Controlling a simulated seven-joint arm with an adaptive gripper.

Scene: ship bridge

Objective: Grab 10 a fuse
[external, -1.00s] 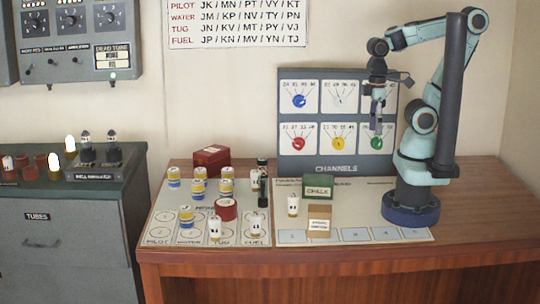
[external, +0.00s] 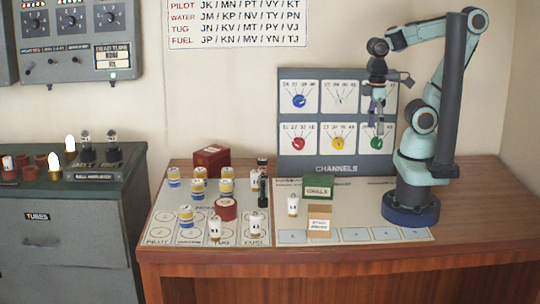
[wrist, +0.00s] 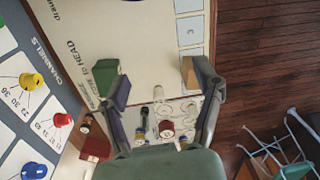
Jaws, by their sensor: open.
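Several small cylinders stand on the left board of the desk in the external view. Some have yellow, white and blue bands (external: 186,215); others are white with a dark mark (external: 215,229). The ratings are too small to read, so I cannot tell which is the 10 A fuse. My gripper (external: 376,116) is open and empty, high above the desk in front of the channels panel. Its fingers frame the wrist view (wrist: 162,88).
A green box (external: 319,187) and a tan box (external: 319,221) stand mid-desk. A red box (external: 211,158) and red roll (external: 225,209) are left. A dark upright cylinder (external: 263,190) stands among the fuses. The channels panel (external: 337,160) stands behind. The board's right part is clear.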

